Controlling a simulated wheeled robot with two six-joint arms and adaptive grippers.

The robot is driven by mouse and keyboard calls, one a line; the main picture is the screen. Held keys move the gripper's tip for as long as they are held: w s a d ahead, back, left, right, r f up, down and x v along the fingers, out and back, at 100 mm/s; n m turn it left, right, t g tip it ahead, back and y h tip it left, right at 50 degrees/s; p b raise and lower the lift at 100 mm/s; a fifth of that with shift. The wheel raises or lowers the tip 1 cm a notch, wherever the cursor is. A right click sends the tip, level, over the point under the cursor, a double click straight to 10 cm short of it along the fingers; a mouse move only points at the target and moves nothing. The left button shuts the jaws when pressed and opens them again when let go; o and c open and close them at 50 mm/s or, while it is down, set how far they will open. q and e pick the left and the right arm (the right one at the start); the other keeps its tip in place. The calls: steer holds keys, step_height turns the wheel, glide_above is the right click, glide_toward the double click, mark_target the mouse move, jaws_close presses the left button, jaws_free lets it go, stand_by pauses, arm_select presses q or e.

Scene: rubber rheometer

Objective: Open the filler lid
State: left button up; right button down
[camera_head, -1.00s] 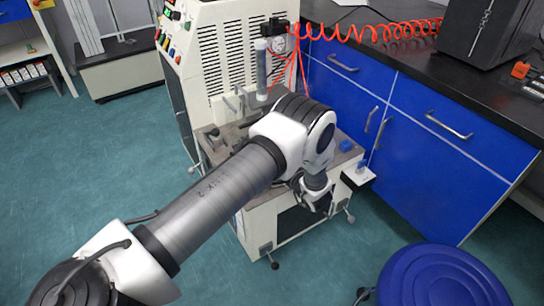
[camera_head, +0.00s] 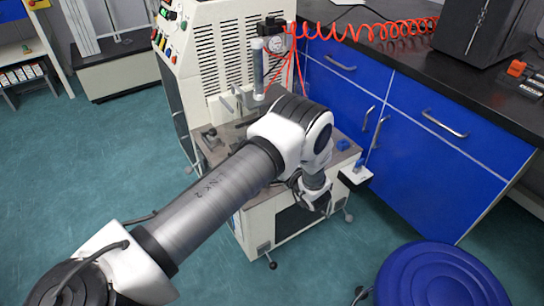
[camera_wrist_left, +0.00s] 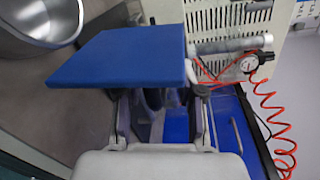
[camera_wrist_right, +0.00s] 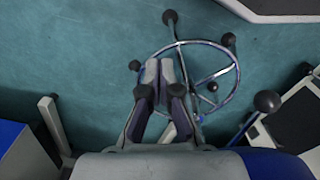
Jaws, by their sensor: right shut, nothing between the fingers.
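A flat blue plate (camera_wrist_left: 125,55), which may be the filler lid, fills the upper middle of the left wrist view. A small blue block (camera_head: 343,145) shows on the machine's top in the head view; I cannot tell if it is the same thing. My left gripper (camera_head: 316,200) is at the machine's front right, pointing down. In the left wrist view its finger links are spread, but the plate hides the fingertips, so I cannot tell whether they touch anything. My right gripper (camera_wrist_right: 158,68) is shut and empty over the floor.
The machine (camera_head: 225,60) carries an air regulator (camera_head: 272,26) with a red coiled hose (camera_head: 370,32). Blue cabinets (camera_head: 410,150) stand at its right. A blue stool (camera_head: 440,280) is at bottom right. A metal bowl (camera_wrist_left: 40,20) shows upper left.

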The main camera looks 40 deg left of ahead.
arm_select(q)
steer(key=v, duration=1.2)
steer(key=shift+f, duration=0.1)
